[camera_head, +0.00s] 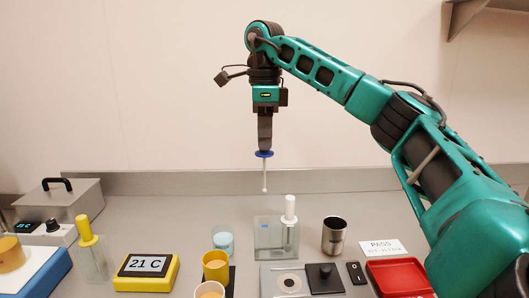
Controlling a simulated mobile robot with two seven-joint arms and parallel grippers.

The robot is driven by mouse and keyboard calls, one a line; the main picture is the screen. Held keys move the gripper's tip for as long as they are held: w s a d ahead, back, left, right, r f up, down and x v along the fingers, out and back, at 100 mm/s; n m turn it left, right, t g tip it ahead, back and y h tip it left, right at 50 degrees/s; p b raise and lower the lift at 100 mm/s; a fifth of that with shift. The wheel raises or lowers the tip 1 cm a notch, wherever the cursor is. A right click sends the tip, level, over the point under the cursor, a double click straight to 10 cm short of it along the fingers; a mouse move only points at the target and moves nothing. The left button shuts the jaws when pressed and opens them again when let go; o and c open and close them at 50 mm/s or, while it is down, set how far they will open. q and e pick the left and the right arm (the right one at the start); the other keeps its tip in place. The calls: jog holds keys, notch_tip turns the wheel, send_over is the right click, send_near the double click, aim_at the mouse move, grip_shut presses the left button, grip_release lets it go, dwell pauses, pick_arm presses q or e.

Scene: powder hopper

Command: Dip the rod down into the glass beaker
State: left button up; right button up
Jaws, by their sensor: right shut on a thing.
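The rod (264,175) is thin and pale, with a blue collar at its top and a small rounded tip. My right gripper (264,145) is shut on the rod's top end and holds it upright, pointing down, in the air above the bench. The glass beaker (222,241) stands on the bench with pale blue contents. The rod's tip shows above the beaker and to its right in the picture, apart from it. My left gripper is not in view.
A clear holder (268,238) with a white-handled tool stands right of the beaker, then a metal cup (334,236). A yellow cup (216,268) is in front of the beaker. A yellow thermometer display (146,272), a clear yellow-handled holder (94,262) and a red tray (400,276) flank these.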

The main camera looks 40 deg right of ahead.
notch_tip(320, 180, up, 14)
jog(key=shift+r, duration=0.2)
dwell(0.7)
jog(key=shift+f, duration=0.1)
